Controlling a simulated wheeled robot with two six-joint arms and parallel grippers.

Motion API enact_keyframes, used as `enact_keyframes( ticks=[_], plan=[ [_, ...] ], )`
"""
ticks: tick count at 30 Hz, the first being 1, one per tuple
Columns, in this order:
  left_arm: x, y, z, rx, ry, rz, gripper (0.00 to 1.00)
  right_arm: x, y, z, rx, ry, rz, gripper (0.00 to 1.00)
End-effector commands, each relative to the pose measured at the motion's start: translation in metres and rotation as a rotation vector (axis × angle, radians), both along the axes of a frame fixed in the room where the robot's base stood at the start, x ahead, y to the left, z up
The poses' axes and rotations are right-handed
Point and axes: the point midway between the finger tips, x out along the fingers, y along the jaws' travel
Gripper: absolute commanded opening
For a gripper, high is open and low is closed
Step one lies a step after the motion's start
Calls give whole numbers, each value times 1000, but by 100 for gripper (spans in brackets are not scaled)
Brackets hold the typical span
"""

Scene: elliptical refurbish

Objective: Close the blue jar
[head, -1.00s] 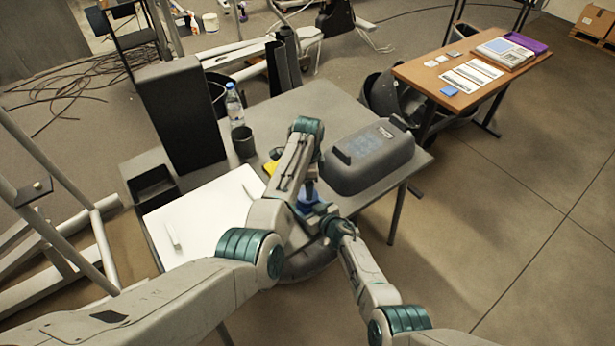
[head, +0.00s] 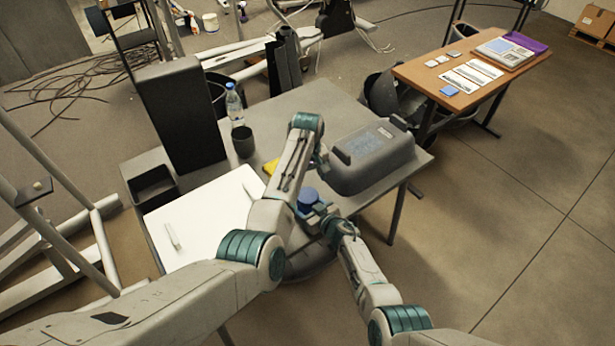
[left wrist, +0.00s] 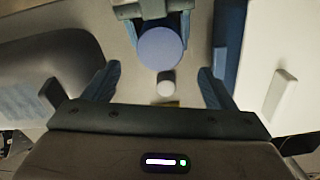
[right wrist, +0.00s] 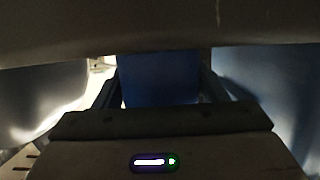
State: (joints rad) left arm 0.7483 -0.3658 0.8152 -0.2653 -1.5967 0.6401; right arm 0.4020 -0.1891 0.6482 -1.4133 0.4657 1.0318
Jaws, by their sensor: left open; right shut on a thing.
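The blue jar (head: 308,197) is upright near the table's front edge in the head view, with a round blue top. In the left wrist view its top is a full blue disc (left wrist: 160,48); I cannot tell whether this is a seated lid. My right gripper (head: 328,214) is shut on the jar's side. In the right wrist view the jar's blue wall (right wrist: 158,80) fills the space between the fingers. My left gripper (left wrist: 157,84) is open, its fingers apart from the jar and nothing gripped. In the head view my left arm partly hides it.
A grey case (head: 372,158) stands right of the jar. A white board (head: 205,215) lies to the left, with a yellow item (head: 270,167) by its edge. A dark cup (head: 243,141) and a bottle (head: 234,104) stand behind.

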Motion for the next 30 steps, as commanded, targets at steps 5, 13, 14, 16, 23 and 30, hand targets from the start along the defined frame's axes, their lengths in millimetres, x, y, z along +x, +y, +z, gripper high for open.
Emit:
enact_keyframes(
  ticks=[5, 13, 14, 16, 23, 30],
  plan=[
    [0, 0, 1, 0, 0, 175, 78, 0, 0, 0, 0, 0, 0, 2],
    [0, 0, 2, 0, 0, 239, 78, 0, 0, 0, 0, 0, 0, 2],
    [0, 0, 2, 0, 0, 239, 78, 0, 0, 0, 0, 0, 0, 2],
    [0, 0, 2, 0, 0, 238, 78, 0, 0, 0, 0, 0, 0, 2],
    [0, 0, -5, 0, 0, 237, 78, 0, 0, 0, 0, 0, 0, 2],
    [0, 1, -40, 2, 2, 236, 78, 0, 0, 0, 0, 0, 0, 2]
  ],
)
